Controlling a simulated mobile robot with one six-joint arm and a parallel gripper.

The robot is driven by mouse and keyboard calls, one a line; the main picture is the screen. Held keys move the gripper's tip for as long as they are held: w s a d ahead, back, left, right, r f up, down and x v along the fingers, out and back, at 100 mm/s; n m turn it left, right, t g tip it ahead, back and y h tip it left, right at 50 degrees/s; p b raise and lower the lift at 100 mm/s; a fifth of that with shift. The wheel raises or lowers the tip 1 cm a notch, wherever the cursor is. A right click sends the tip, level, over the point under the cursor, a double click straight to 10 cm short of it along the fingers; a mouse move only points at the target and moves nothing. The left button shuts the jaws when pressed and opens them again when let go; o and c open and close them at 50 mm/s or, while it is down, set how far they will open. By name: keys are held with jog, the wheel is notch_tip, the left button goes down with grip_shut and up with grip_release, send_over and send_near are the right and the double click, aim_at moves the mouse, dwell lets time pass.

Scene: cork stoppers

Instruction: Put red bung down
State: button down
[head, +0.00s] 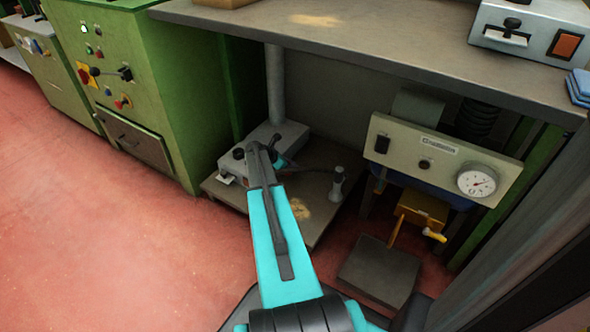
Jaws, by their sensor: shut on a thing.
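No red bung shows in the head view. My turquoise and black arm reaches up from the bottom middle to above the low board under the bench. I cannot make out my gripper's fingers or anything held in them. The far end of the arm is small and dark, and partly hidden behind its own links.
A low board (318,222) bears a grey machine base (290,135) with a column. A green cabinet (190,90) stands left, and a panel with a gauge (440,160) right. The bench top (400,40) overhangs. Red floor (100,240) is clear at left.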

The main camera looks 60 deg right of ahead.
jog(key=shift+f, duration=0.9)
jog(key=c, duration=1.8)
grip_release()
jog(key=shift+f, duration=0.1)
jog(key=shift+o, duration=0.2)
jog(key=shift+w+a+r, duration=0.15)
jog(key=shift+a+r, duration=0.2)
jog(key=shift+r, duration=0.25)
jog(key=p+v, duration=0.5)
jog(key=v, duration=0.5)
jog(key=shift+a+r, duration=0.2)
jog(key=shift+a, duration=0.2)
